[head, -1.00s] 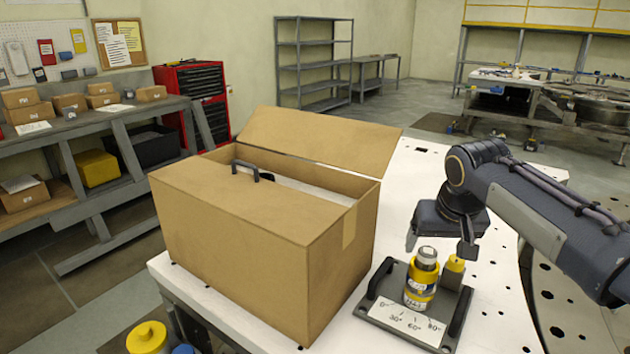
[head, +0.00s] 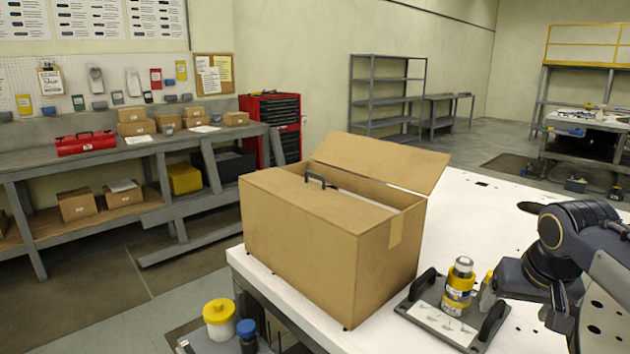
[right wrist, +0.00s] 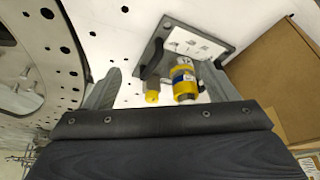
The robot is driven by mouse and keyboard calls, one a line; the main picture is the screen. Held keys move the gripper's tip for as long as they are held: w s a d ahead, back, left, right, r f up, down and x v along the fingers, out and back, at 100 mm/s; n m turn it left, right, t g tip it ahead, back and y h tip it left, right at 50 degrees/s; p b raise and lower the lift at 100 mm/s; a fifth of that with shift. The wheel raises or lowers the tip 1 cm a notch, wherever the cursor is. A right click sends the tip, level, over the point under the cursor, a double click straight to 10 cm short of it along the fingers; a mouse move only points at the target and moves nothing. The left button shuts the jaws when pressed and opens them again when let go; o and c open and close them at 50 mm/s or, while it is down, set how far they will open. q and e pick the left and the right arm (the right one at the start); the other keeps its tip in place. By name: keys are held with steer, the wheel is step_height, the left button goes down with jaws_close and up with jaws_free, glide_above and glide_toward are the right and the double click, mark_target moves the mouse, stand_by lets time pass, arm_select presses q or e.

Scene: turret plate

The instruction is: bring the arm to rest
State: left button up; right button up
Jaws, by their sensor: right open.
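The turret plate (head: 437,322) is a grey base with two dark handles and a pale label, on the white table. A yellow cylinder with a grey top (head: 458,287) stands upright on it; the cylinder also shows in the right wrist view (right wrist: 186,88). A smaller yellow peg (right wrist: 152,98) stands beside it, mostly hidden in the head view. My right gripper (head: 522,304) is open and empty, just right of the plate. In the right wrist view its spread fingers (right wrist: 160,84) frame the cylinder and peg, apart from them. My left gripper is not in view.
A large open cardboard box (head: 300,245) stands left of the plate on the white table (head: 470,205). A yellow-lidded jar (head: 219,318) and a blue-capped bottle (head: 247,335) are at the lower left. A grey workbench (head: 150,150) holds small boxes.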

steer(key=s+a+f+n+t+y, duration=0.1)
steer(key=s+a+f+y, duration=0.4)
steer(key=s+a+f, duration=0.8)
steer(key=s+a+n, duration=0.1)
steer(key=s+a, duration=0.2)
steer(key=s, duration=0.1)
steer(key=shift+s+n, duration=0.15)
steer(key=shift+n, duration=0.15)
